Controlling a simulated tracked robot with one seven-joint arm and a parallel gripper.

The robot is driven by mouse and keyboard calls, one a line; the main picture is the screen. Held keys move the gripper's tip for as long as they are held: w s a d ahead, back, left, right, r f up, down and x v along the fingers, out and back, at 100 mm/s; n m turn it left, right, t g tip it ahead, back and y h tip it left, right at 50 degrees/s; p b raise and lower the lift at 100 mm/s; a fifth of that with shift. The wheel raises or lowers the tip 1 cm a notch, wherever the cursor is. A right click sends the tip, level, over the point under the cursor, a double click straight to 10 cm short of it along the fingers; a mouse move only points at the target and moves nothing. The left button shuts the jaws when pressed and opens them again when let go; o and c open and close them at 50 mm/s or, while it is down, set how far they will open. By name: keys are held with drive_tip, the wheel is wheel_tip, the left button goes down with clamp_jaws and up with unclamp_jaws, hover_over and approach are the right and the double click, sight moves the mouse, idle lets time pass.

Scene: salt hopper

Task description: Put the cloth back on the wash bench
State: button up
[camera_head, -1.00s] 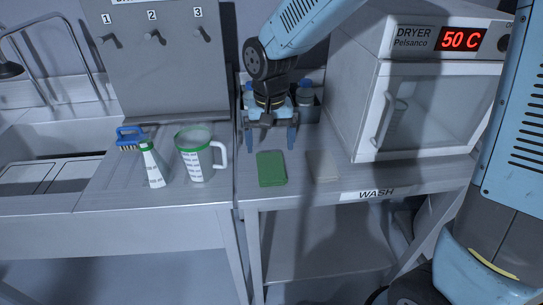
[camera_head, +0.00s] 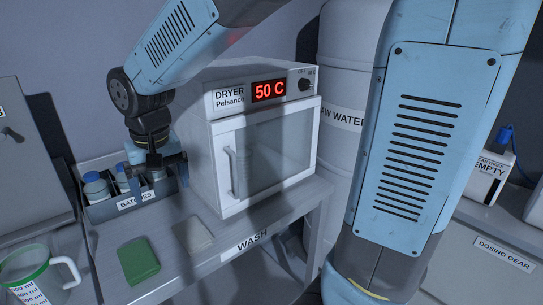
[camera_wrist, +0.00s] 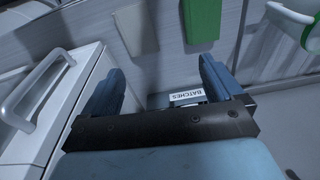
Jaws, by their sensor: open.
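Two flat folded pieces lie on the wash bench (camera_head: 178,273): a green one (camera_head: 138,261) and a pale beige one (camera_head: 193,235) to its right. I cannot tell for sure which is the cloth. Both also show at the top of the wrist view, the green piece (camera_wrist: 203,20) and the pale one (camera_wrist: 136,28).
The dryer (camera_head: 222,165), showing 50 C, stands to the right. A green-rimmed jug (camera_head: 68,270) is at left. A raw water drum (camera_head: 345,90) and the dosing gear bench (camera_head: 450,235) are further right.

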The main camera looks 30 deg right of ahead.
drive_tip(key=s+d+r+t, duration=0.1)
drive_tip(key=s+d+r, duration=0.1)
drive_tip(key=d, duration=0.5)
drive_tip(key=s+d+r+m+t, duration=0.1)
drive_tip(key=s+d+r, duration=0.1)
drive_tip(key=s+d, duration=0.3)
drive_tip(key=s+d+r+m+t, duration=0.1)
drive_tip(key=s+d, duration=0.3)
drive_tip(key=d, duration=0.5)
drive_tip(key=shift+d+r+t, duration=0.15)
drive_tip(key=shift+r+t, duration=0.45)
drive_tip(key=shift+r, duration=0.3)
